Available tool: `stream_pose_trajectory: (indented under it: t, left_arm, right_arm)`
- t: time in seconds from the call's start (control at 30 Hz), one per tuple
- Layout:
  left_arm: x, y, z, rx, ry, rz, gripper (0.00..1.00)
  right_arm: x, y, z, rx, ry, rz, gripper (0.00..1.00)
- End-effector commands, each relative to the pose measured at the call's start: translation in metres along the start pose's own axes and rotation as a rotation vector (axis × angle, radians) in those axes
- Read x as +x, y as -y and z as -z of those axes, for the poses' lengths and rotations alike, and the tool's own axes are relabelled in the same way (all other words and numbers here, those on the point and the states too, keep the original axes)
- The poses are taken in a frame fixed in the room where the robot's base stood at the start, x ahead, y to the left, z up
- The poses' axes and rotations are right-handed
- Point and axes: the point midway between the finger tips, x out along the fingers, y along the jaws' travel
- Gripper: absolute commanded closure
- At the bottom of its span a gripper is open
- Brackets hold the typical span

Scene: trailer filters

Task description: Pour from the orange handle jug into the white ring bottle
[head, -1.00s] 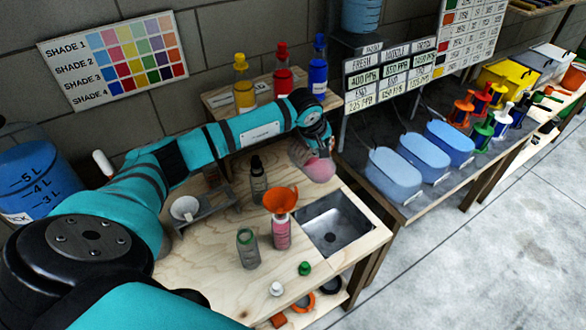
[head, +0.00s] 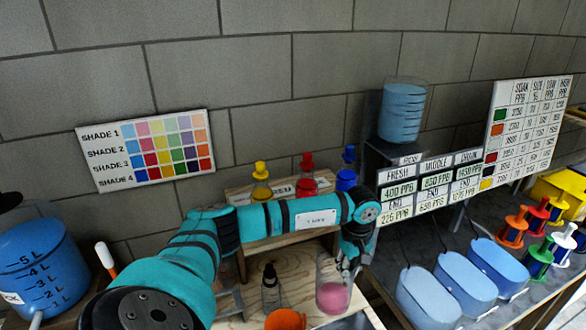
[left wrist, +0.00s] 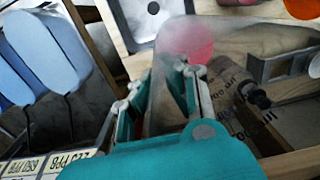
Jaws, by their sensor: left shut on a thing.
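My left gripper (head: 352,262) is shut on a clear jug (head: 333,291) with pink liquid in its lower part. The jug looks about upright above the bench's right side; its orange handle is not discernible. In the left wrist view the jug (left wrist: 186,38) is beyond the fingers (left wrist: 180,80), partly blurred. An orange funnel (head: 286,319) shows at the bottom edge of the head view, left of and nearer than the jug. The bottle beneath it is out of frame, so its ring is not visible. My right gripper is not in view.
A dark dropper bottle (head: 270,290) stands left of the jug. Yellow, red and blue capped bottles (head: 307,180) stand on a shelf behind my arm. Blue tubs (head: 432,298) line the dark counter at right. The metal sink (left wrist: 148,12) shows in the left wrist view.

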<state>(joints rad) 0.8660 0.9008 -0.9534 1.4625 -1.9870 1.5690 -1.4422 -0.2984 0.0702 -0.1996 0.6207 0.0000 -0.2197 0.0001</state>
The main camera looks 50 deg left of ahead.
Motion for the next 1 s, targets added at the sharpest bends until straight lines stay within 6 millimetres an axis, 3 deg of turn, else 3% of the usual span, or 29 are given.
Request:
stream_pose_trajectory:
  t: [0.53,1.0]
  left_arm:
    - [-0.048,0.002,0.0,-0.001,0.002,0.004,1.0]
    - [-0.05,0.002,0.0,-0.001,0.002,0.006,1.0]
  right_arm:
    - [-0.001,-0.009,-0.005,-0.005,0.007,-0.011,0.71]
    - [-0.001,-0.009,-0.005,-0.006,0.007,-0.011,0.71]
